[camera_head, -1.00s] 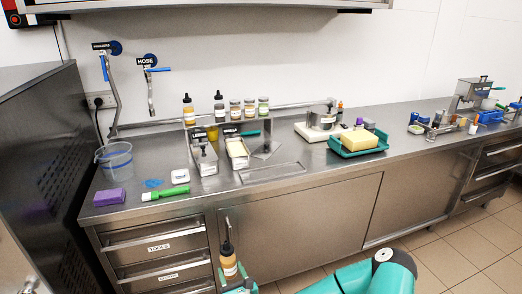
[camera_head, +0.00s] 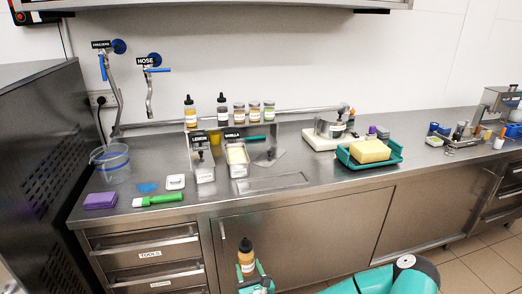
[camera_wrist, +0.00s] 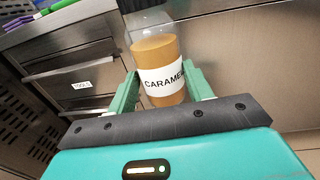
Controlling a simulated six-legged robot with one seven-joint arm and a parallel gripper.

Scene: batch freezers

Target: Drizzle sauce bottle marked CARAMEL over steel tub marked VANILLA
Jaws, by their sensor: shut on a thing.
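My gripper (camera_head: 256,283) is shut on the caramel bottle (camera_head: 246,257), in front of the cabinet and below the counter top. The amber bottle (camera_wrist: 160,62) stands roughly upright between the fingers in the wrist view, and its white label reads CARAME, with the end hidden. The bottle is apart from the tub, lower and nearer to me.
A tub marked LEMON (camera_head: 205,175) stands just left of the vanilla tub. Several bottles and jars (camera_head: 239,112) line the shelf behind.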

